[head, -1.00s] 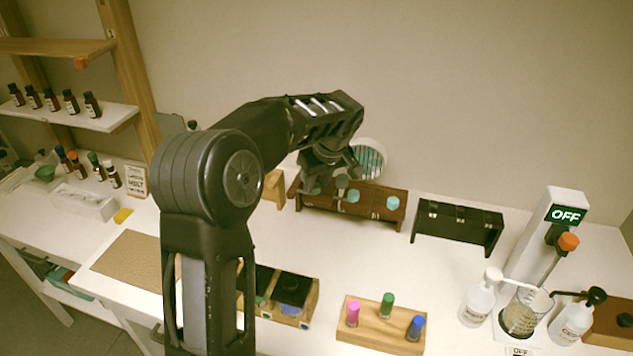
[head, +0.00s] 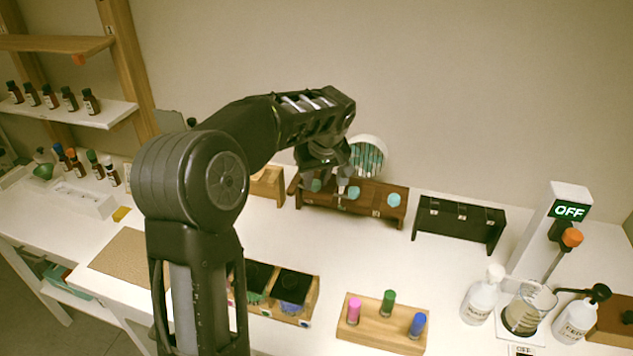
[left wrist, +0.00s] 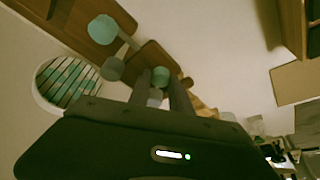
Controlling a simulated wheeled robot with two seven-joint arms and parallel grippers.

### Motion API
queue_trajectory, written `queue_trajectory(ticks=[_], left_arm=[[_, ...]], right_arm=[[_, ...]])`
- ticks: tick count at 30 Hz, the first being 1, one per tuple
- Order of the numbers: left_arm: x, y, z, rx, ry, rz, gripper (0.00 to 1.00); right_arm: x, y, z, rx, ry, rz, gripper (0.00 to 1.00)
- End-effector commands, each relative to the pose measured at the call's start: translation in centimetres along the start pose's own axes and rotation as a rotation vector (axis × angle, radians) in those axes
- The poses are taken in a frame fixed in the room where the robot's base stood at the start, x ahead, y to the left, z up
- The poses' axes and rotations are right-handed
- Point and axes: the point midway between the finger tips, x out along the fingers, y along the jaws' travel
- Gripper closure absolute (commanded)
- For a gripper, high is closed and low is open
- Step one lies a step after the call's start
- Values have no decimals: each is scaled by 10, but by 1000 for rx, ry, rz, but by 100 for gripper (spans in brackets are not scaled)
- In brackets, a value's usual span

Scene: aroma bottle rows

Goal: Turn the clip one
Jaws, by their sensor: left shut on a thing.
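A dark brown wooden rack (head: 372,207) with teal round pieces (head: 393,200) on its front stands at the back of the table. My left gripper (head: 339,188) reaches it from above, its fingers at the rack's front between the left and middle teal pieces. In the left wrist view, the left gripper (left wrist: 157,92) is shut on a small greyish piece, probably a clip; the fingers hide most of it. A teal round piece (left wrist: 160,75) shows just beyond the fingertips, and a larger one (left wrist: 104,30) on the rack farther off. I cannot read which clip is number one. My right gripper is not in view.
A round slatted disc (head: 368,156) stands behind the rack. A black rack (head: 457,222) is to its right. A wooden block with coloured bottles (head: 382,325) is in front. A dispenser marked OFF (head: 556,225), a beaker (head: 527,308) and pump bottles stand at right.

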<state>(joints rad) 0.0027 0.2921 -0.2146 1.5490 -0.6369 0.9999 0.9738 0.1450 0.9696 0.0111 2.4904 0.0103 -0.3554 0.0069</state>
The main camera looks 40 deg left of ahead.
Motion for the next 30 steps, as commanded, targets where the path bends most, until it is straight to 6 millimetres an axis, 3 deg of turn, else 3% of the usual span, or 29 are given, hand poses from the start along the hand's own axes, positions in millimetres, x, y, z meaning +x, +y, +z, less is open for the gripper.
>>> queue_trajectory(ticks=[10, 30], left_arm=[[1, -2, -1, 273, 3, 117, 100], [1, -6, -4, 860, 1, 358, 100]], right_arm=[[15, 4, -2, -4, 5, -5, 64], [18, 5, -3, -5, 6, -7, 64]])
